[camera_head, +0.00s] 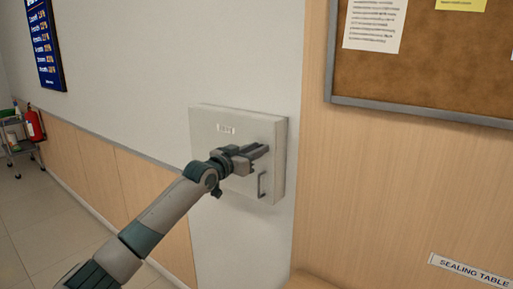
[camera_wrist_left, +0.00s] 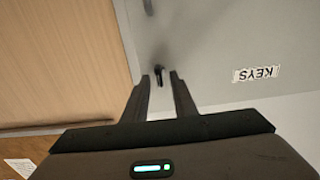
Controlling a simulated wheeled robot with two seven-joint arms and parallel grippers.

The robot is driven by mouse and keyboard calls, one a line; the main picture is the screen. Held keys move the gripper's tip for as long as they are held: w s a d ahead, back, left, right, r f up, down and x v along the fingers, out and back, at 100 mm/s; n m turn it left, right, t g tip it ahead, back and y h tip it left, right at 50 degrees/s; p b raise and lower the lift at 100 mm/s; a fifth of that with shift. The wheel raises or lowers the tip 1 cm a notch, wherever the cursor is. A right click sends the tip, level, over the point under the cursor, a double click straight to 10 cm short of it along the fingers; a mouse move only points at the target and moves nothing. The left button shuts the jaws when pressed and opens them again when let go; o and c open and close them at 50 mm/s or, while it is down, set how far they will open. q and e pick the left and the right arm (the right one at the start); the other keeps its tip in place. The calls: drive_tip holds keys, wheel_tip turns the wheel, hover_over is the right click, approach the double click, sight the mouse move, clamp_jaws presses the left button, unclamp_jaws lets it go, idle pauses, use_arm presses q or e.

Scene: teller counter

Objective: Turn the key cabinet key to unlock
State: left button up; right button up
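The key cabinet (camera_head: 250,129) is a pale grey box on the wall, and its door looks shut. Its door fills much of the left wrist view (camera_wrist_left: 210,40), seen upside down with a KEYS label (camera_wrist_left: 256,74). A small dark key (camera_wrist_left: 159,76) stands out from the door there. My left gripper (camera_head: 265,150) is at the door's right side, above the handle (camera_head: 262,185). In the left wrist view its two fingers (camera_wrist_left: 160,77) are apart, with the key between their tips and a gap on each side. The gripper hides the key in the head view. My right gripper is not in view.
A framed corkboard (camera_head: 440,60) hangs to the right of the cabinet. A red fire extinguisher (camera_head: 34,125) and a small cart (camera_head: 20,147) stand far left. The space before the cabinet is otherwise clear.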

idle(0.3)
use_arm(q)
clamp_jaws()
drive_tip(key=shift+s+d+f+m, duration=0.1)
drive_tip(key=shift+f+m, duration=0.05)
drive_tip(key=shift+m, duration=2.85)
drive_tip(key=shift+d+f+m, duration=0.15)
drive_tip(key=shift+m, duration=2.85)
drive_tip(key=shift+s+d+f+m, duration=0.1)
drive_tip(key=shift+f+m, duration=0.05)
drive_tip(key=shift+m, duration=2.85)
